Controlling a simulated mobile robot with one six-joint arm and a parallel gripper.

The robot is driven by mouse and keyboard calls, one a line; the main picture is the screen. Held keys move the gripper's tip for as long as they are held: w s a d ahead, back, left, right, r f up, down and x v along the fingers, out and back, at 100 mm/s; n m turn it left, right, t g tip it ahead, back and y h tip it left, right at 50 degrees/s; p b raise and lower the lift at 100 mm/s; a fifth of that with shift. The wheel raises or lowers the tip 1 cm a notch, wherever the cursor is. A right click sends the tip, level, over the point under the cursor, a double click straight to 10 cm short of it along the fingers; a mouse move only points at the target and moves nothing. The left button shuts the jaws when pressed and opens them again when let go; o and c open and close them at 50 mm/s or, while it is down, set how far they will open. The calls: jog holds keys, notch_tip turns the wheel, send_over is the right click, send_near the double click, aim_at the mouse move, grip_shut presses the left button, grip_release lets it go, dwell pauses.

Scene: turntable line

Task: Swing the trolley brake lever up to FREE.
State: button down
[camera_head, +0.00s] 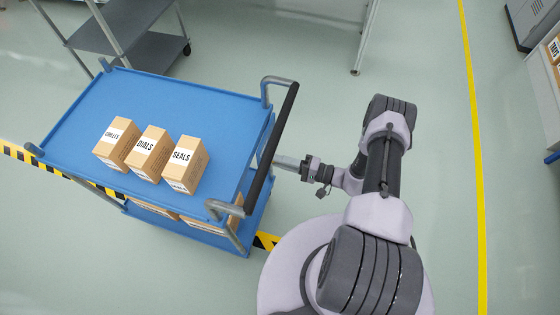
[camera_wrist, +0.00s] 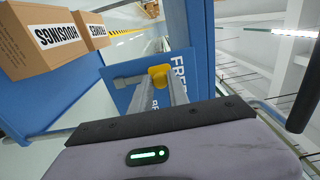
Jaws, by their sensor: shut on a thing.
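The blue trolley (camera_head: 85,98) stands at the left, its dark push handle (camera_head: 272,150) facing my arm. In the wrist view, a blue brake plate (camera_wrist: 120,98) carries white lettering; FREE is readable and a second word is mostly hidden by my fingers. The grey brake lever (camera_wrist: 131,80) runs from its pivot on the left to a yellow knob (camera_wrist: 158,75) beside FREE. My gripper (camera_head: 280,160) reaches in at the handle side of the trolley. Its fingers (camera_wrist: 165,95) are shut on the yellow knob. In the head view the lever is hidden.
Boxes marked GRILLS (camera_head: 117,142), DIALS (camera_head: 149,154) and SEALS (camera_head: 186,164) stand on the top deck. HOUSINGS boxes (camera_wrist: 40,38) sit on the lower deck. A grey shelf cart (camera_head: 110,35) stands behind. The floor right of my arm is clear.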

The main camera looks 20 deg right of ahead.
dwell(0.4)
jog(key=c, duration=1.3)
grip_release()
jog(key=shift+o, duration=0.2)
jog(key=shift+s, duration=0.1)
jog(key=p+v, duration=0.1)
jog(key=v, duration=1.6)
jog(key=shift+d+p, duration=0.15)
jog(key=shift+p, duration=0.2)
